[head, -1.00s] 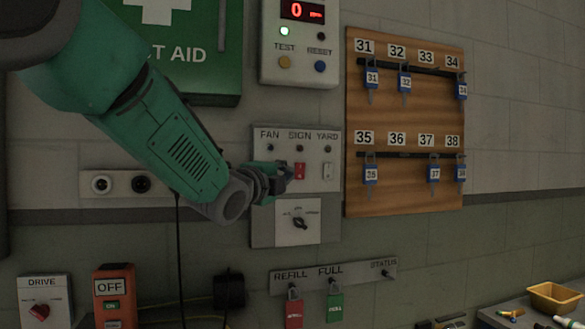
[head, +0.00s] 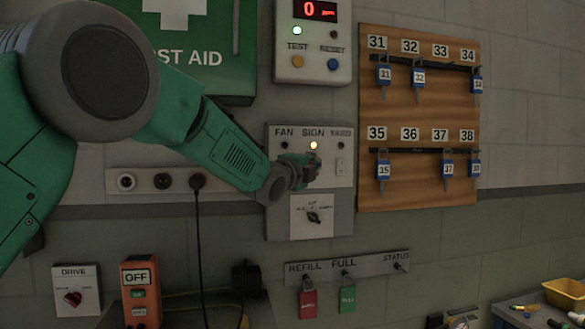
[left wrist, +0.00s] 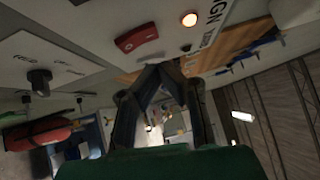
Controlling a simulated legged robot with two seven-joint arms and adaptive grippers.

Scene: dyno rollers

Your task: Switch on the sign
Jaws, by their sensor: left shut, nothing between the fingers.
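The grey switch panel (head: 335,225) on the wall carries the labels FAN, SIGN and YARD. My left gripper (head: 306,168) is shut and empty in front of the panel. In the left wrist view its closed fingertips (left wrist: 160,72) are just below the red switch; I cannot tell whether they touch it. My right gripper is not in view.
A rotary knob (head: 313,216) sits low on the panel, close under my gripper. A wooden key board (head: 418,105) hangs to the right, and a tester box (head: 313,76) is above. A plugged-in cable (head: 198,230) hangs at left.

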